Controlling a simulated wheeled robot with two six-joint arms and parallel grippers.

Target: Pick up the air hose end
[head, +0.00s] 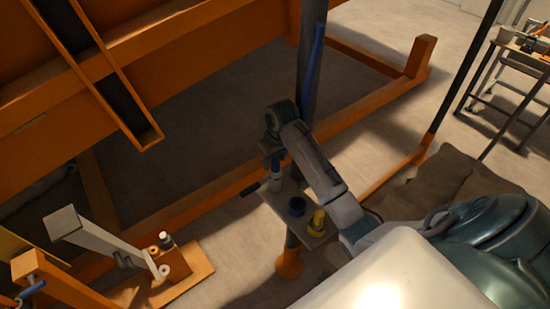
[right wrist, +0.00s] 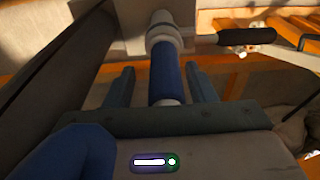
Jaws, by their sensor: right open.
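A blue sleeve with grey metal ends (right wrist: 168,78), which looks like the air hose end, stands between the two fingers of my right gripper (right wrist: 160,70) in the right wrist view. The fingers are apart, with a gap on each side of the sleeve. In the head view my right gripper (head: 272,158) points down over the left end of a small grey shelf (head: 272,201) on a dark post. A pale, thin part (head: 277,183) shows just below the gripper. Whether the sleeve's far end sits in a holder is unclear. My left gripper is out of view.
A blue hose (head: 315,60) runs along the post (head: 306,95). Orange beams (head: 210,190) lie behind and left. A lever on an orange base (head: 185,272) stands at lower left.

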